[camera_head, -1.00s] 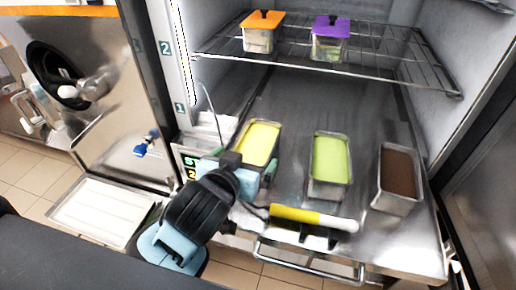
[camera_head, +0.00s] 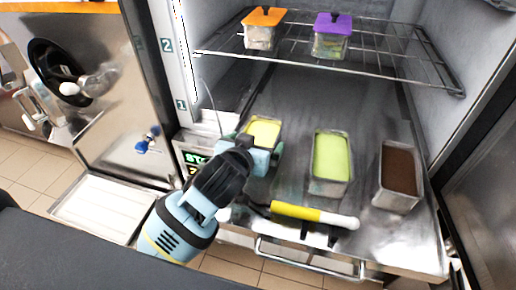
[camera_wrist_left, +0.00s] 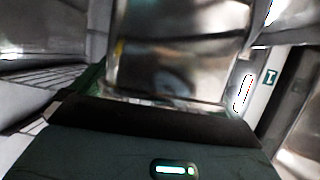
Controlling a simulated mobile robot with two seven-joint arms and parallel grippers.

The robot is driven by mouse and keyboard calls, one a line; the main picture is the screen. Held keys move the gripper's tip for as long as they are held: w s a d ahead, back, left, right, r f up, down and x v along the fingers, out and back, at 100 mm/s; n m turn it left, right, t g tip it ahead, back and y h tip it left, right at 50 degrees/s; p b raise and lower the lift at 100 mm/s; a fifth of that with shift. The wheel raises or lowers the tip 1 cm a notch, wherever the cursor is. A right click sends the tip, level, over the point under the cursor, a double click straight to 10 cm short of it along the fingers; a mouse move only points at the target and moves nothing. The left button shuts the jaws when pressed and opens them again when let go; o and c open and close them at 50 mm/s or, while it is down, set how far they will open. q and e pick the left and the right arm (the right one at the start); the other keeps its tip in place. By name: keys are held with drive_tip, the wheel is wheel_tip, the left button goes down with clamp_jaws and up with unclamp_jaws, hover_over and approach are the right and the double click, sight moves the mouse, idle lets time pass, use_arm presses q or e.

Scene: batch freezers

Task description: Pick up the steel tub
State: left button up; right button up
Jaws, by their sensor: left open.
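Three steel tubs stand in a row on the freezer floor. The left tub (camera_head: 265,131) holds something yellow, the middle tub (camera_head: 331,160) something green, and the right tub (camera_head: 397,173) something brown. My left gripper (camera_head: 258,155) is open at the near side of the yellow-filled tub and hides its lower front. I cannot tell whether the fingers are around its wall or touching it. In the left wrist view a shiny steel face (camera_wrist_left: 175,50), apparently this tub, is very close above the dark gripper body. My right gripper is not in view.
A wire shelf (camera_head: 385,67) above holds an orange-lidded box (camera_head: 262,30) and a purple-lidded box (camera_head: 332,38). A yellow and white bar (camera_head: 300,214) and a metal handle (camera_head: 310,262) are in front. A white tray (camera_head: 100,208) is at left.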

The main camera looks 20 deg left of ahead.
use_arm(q)
drive_tip(key=c, duration=1.1)
drive_tip(key=shift+c, duration=0.7)
drive_tip(key=shift+r, duration=0.1)
